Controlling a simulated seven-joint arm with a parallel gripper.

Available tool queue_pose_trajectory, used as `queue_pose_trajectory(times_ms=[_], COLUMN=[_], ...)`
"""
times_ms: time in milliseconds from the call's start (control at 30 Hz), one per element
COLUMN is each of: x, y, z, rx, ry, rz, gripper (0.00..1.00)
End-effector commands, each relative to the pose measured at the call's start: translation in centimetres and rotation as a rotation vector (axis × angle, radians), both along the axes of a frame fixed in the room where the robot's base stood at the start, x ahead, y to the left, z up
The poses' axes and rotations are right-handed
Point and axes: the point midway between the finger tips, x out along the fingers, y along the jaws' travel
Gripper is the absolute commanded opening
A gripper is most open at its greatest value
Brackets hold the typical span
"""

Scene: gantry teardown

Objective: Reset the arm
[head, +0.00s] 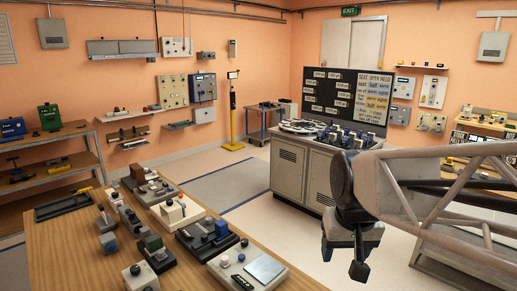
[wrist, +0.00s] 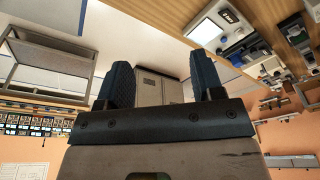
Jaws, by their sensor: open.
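My gripper (head: 358,262) hangs from my arm at the right of the head view, pointing down, in front of the grey cabinet and to the right of the wooden table. In the wrist view its two dark fingers (wrist: 161,82) stand apart with nothing between them. It is open and empty. The wrist view is turned over, with the room upside down. My arm hides part of the right side of the room in the head view.
A wooden table (head: 62,264) with several small devices fills the lower left. A grey cabinet (head: 290,172) with a black board (head: 335,77) stands in the middle. Shelves (head: 75,165) line the left wall. Open floor (head: 250,222) lies between table and cabinet.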

Motion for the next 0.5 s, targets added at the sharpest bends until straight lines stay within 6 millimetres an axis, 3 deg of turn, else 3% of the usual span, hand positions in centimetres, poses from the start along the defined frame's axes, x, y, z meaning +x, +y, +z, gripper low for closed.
queue_pose_trajectory(times_ms=[100, 300, 500], x=[-3.0, -7.1, -9.2], y=[-0.7, -1.5, -1.9], z=[-0.9, -2.4, -3.5], rx=[-0.003, -0.008, -0.01], ry=[-0.01, -0.023, -0.029], rz=[-0.002, -0.003, -0.002], gripper=[0.61, 0.61, 0.61])
